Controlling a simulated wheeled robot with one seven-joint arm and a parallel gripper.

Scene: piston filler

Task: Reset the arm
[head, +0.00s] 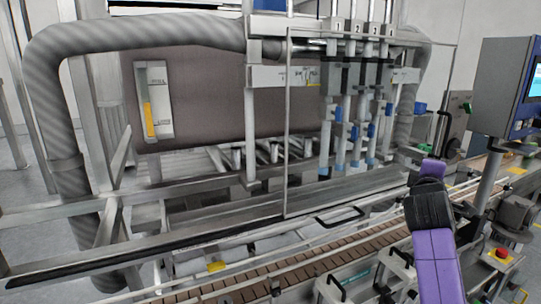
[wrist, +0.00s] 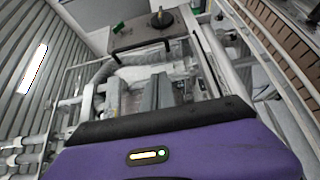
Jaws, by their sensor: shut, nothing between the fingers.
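My arm, purple with black joints, rises at the lower right of the head view, in front of the conveyor (head: 300,270). I cannot make out the fingers there. In the wrist view the purple hand fills the bottom, with a lit yellow and green indicator on it. Beyond its black edge, the grey fingers of my gripper (wrist: 166,92) show near the middle. It is shut and empty.
The filling machine stands behind the conveyor, with a clear guard panel (head: 365,130), a thick ribbed hose (head: 130,40) and several nozzles (head: 350,125). A control screen box (head: 500,85) and a red button (head: 501,253) are at right, close to my arm.

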